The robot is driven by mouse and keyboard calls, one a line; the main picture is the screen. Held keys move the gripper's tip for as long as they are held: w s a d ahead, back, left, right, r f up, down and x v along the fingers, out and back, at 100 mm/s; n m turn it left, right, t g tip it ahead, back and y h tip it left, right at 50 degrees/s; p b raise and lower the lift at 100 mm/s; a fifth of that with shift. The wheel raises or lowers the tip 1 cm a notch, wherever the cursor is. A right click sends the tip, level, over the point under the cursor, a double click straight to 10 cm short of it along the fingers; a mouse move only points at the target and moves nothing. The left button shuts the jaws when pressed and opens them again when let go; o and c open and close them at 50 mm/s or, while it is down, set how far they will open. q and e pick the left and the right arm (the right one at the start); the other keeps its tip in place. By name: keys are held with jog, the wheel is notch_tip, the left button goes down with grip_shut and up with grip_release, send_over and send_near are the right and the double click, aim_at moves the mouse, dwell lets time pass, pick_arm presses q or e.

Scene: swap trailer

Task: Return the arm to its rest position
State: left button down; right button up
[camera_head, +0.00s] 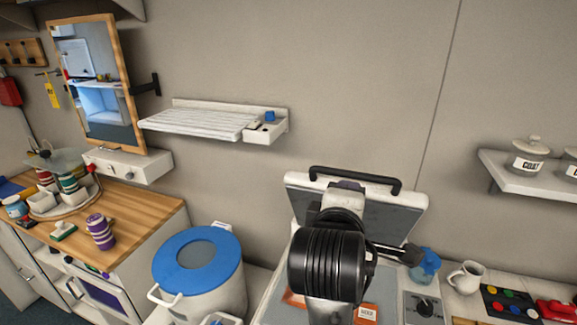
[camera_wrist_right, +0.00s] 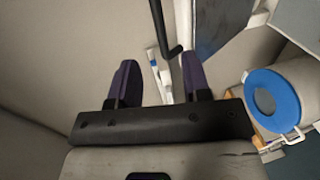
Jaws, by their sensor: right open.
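My right gripper (camera_wrist_right: 160,78) shows in the right wrist view with its two dark purple fingers apart and nothing between them. In the head view my arm, with a ribbed black joint, rises in the front middle before a white-framed raised panel (camera_head: 407,218) with a black handle (camera_head: 355,178). The arm hides part of the panel and the surface below it. The gripper's fingers cannot be made out in the head view. My left gripper is not in view.
A white pot with a blue lid (camera_head: 178,272) stands left of the arm; it also shows in the right wrist view (camera_wrist_right: 251,98). A white slatted shelf (camera_head: 200,122) is on the wall. A blue jar (camera_head: 426,268) and a white mug (camera_head: 466,277) stand to the right.

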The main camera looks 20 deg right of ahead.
jog(key=a+r+m+t+y, duration=0.35)
jog(key=a+m+y, duration=0.2)
jog(key=m, duration=0.45)
jog(key=s+d+f+g+y, duration=0.1)
jog(key=s+f+g+y, duration=0.15)
jog(key=f, duration=0.65)
jog(key=s+d+f+n+g+y, duration=0.1)
jog(key=s+f, duration=0.2)
jog(key=f, duration=0.7)
jog(key=s+d+f+g+y, duration=0.1)
jog(key=s+f, duration=0.2)
jog(key=f, duration=0.6)
jog(key=s+d+f+g, duration=0.1)
jog(key=s+f+g, duration=0.3)
jog(key=s+f, duration=0.7)
jog(key=s+d+f+g+p, duration=0.1)
jog(key=s+f+g, duration=0.3)
jog(key=s+f, duration=0.6)
jog(key=shift+s+d+f+h, duration=0.3)
jog(key=shift+s+f, duration=0.1)
jog(key=shift+s, duration=0.5)
